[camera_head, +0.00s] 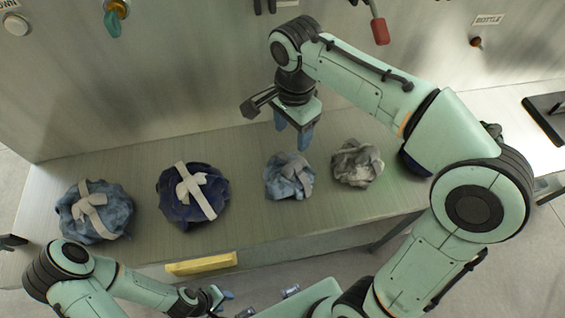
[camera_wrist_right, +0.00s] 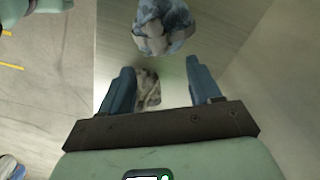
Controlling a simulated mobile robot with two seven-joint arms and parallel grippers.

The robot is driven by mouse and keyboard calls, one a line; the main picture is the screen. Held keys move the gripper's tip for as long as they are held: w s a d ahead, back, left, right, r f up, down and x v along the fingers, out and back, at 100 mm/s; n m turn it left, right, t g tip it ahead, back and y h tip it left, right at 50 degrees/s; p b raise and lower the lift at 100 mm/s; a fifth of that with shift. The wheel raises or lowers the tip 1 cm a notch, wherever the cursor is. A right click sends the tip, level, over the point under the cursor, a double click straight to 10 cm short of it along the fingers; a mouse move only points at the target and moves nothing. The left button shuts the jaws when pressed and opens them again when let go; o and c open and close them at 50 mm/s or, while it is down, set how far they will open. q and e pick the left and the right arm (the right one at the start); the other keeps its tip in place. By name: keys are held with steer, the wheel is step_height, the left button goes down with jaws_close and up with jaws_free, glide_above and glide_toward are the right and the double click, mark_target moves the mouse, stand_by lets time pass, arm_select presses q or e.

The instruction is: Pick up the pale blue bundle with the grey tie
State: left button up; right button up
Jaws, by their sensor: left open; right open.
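The pale blue bundle with the grey tie (camera_head: 289,176) sits on the bench, third from the left. It also shows at the top of the right wrist view (camera_wrist_right: 163,25), beyond my fingertips. My right gripper (camera_head: 294,132) is open and empty, pointing down above and behind this bundle, apart from it. In the right wrist view its blue fingers (camera_wrist_right: 162,85) are spread wide. My left gripper (camera_head: 228,298) is low at the bottom of the head view, in front of the bench, open and partly cut off by the frame edge.
A grey-white bundle (camera_head: 357,163) stands close to the right. A dark blue bundle with a pale tie (camera_head: 193,194) and a larger blue bundle (camera_head: 95,211) stand to the left. A yellow label (camera_head: 201,264) marks the bench front. A metal wall (camera_head: 190,80) rises behind.

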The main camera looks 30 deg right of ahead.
steer(key=b, duration=0.1)
glide_above(292, 164)
step_height(292, 164, down, 6)
steer(key=shift+f, duration=3.1)
arm_select(q)
steer(key=shift+s+f, duration=0.95)
steer(key=shift+f, duration=0.15)
arm_select(e)
steer(key=shift+r, duration=0.1)
jaws_close()
